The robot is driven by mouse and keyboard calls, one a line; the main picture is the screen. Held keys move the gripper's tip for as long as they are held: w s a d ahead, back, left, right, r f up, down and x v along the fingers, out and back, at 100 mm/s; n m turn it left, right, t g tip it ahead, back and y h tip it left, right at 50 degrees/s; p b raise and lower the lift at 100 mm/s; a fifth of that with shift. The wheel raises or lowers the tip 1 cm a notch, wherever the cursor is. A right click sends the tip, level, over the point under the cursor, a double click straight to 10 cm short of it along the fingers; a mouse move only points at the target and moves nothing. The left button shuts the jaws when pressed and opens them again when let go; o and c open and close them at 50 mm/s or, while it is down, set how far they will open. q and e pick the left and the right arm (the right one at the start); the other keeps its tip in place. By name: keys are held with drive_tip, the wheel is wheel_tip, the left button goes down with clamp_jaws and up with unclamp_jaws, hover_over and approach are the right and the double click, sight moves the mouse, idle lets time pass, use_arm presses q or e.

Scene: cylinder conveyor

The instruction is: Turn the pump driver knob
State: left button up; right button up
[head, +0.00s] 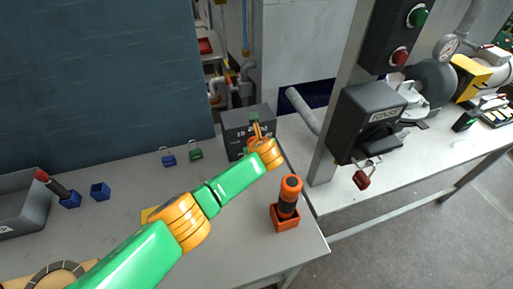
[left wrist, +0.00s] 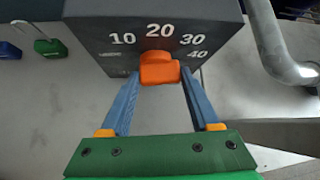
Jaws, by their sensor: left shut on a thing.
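The pump driver is a dark grey box (head: 234,121) at the back of the table, with 10, 20, 30 and 40 printed on its face; the face also shows in the left wrist view (left wrist: 110,57). An orange knob (left wrist: 160,71) sits below the numbers, under the 20. My left gripper (head: 257,132) reaches the front of the box; in the left wrist view (left wrist: 160,75) its two blue fingers are shut on the knob, one on each side. In the head view my arm largely hides the knob. My right gripper is not in view.
An orange-and-black cylinder stands in an orange holder (head: 285,220) right of my arm. Blue (head: 168,160) and green (head: 196,154) padlocks lie left of the box. A post and a dark RINSE box (head: 362,120) with a red padlock (head: 364,178) stand right.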

use_arm(q)
drive_tip(key=shift+r, duration=0.1)
idle(0.4)
drive_tip(key=o, duration=1.4)
drive_tip(key=shift+w, duration=0.1)
drive_tip(key=shift+c, duration=0.2)
drive_tip(key=p+v, duration=0.2)
drive_tip(key=v, duration=0.4)
drive_tip(key=shift+s+r+p, duration=0.3)
drive_tip(key=shift+s+p, duration=0.05)
drive_tip(key=shift+d, duration=0.1)
